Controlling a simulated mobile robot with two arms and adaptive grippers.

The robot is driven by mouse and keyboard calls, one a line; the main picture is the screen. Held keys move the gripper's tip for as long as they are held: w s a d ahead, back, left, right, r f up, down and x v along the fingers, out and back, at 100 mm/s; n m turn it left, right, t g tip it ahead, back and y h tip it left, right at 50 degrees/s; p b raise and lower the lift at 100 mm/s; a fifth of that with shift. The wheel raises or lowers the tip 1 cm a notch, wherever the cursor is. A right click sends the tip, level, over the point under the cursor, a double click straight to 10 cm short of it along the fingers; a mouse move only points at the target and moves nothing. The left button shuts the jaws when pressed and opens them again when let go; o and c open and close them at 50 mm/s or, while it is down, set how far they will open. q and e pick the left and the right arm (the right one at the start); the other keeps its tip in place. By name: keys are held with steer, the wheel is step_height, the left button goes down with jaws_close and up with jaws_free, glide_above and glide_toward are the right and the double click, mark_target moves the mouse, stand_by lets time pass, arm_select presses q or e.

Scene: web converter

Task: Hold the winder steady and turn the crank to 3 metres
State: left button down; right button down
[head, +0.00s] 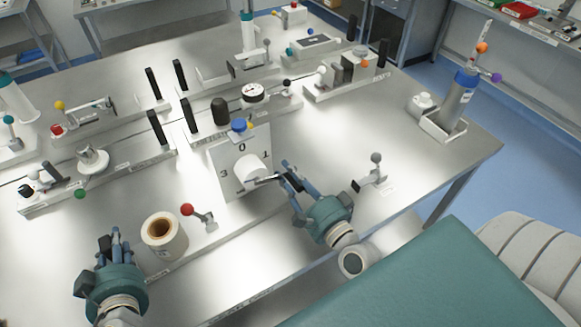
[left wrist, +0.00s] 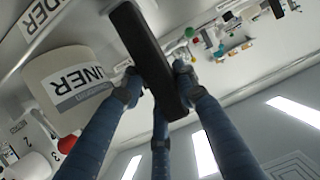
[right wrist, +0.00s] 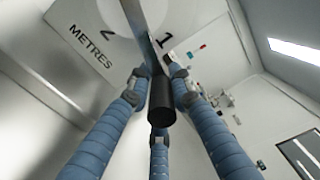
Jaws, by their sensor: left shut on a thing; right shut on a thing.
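The winder's pale dial plate (head: 228,160) stands upright near the middle of the bench, with 0 at the top, 1 at right and 3 at left. In the right wrist view the plate (right wrist: 95,30) shows 2, 1 and METRES. The silver crank arm (head: 266,179) points right from the white hub (head: 249,168), a little below the 1. My right gripper (head: 289,178) is shut on the black crank grip (right wrist: 161,102). My left gripper (head: 116,240) is shut on a black upright handle (left wrist: 150,60) at the bench's front left.
A paper roll labelled LINER (head: 163,236) stands right of my left gripper. A red-knobbed lever (head: 187,210) is beside it. A grey-knobbed fitting (head: 374,172) stands right of my right gripper. Black handles, a round gauge (head: 253,93) and other fixtures fill the back.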

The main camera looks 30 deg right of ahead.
mark_target(273, 204)
steer(key=m, duration=0.1)
steer(key=a+f+m, duration=0.1)
steer(key=m, duration=0.1)
steer(key=shift+w+f, duration=0.1)
steer(key=shift+f, duration=0.2)
steer(key=f+m, duration=0.1)
steer(key=a+f+m, duration=0.1)
steer(key=m, duration=0.1)
steer(key=shift+a, duration=0.3)
steer(key=shift+a+f+m, duration=0.35)
steer(key=shift+a+m, duration=0.25)
steer(key=shift+m, duration=0.6)
steer(key=shift+a+f, duration=0.35)
steer(key=shift+a, duration=0.2)
steer(key=shift+s+f, duration=0.1)
steer(key=shift+s, duration=0.1)
steer(key=c, duration=1.6)
jaws_free()
steer(key=shift+f, duration=0.1)
steer(key=s, duration=0.8)
steer(key=shift+d, duration=0.2)
